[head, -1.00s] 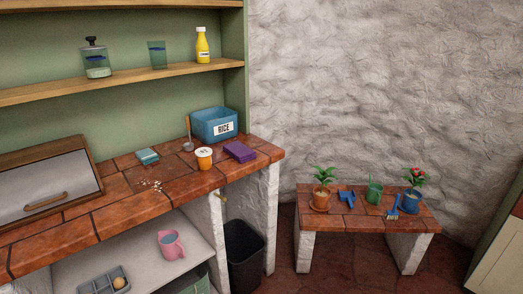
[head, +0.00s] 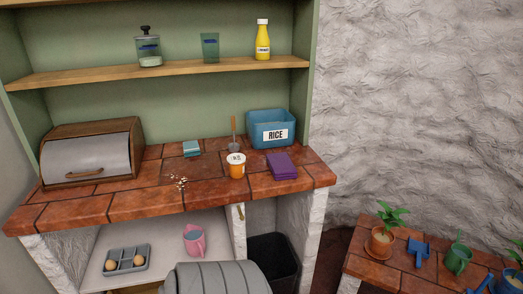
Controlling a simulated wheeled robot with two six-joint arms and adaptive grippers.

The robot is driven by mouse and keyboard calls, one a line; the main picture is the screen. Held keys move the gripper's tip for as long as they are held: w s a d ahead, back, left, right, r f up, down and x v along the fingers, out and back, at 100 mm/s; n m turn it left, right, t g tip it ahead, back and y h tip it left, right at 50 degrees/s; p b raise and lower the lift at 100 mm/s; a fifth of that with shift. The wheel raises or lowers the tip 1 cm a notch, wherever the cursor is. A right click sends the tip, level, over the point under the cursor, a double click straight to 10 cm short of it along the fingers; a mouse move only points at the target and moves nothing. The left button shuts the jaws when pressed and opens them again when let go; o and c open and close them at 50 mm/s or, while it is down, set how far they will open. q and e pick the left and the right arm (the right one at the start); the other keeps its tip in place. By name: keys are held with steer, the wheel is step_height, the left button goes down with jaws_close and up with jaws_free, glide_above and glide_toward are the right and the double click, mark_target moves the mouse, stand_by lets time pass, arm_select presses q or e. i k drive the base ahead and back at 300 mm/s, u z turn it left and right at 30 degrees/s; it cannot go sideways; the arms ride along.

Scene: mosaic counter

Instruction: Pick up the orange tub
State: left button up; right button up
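The orange tub (head: 236,170) stands upright on the tiled counter (head: 110,205), near its front edge. Neither of my grippers shows in the head view.
A blue RICE bin (head: 270,130) stands behind the tub. A bread box (head: 92,152), a teal sponge-like block (head: 191,149) and scattered crumbs (head: 179,182) are to the left. Below are a pink jug (head: 194,240), an egg tray (head: 127,262) and a dark bin (head: 275,259).

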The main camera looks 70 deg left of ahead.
mark_target(236, 161)
steer(key=u, duration=0.3)
steer(key=i, duration=0.9)
steer(key=u, duration=1.4)
steer(key=i, duration=0.6)
steer(key=u, duration=0.6)
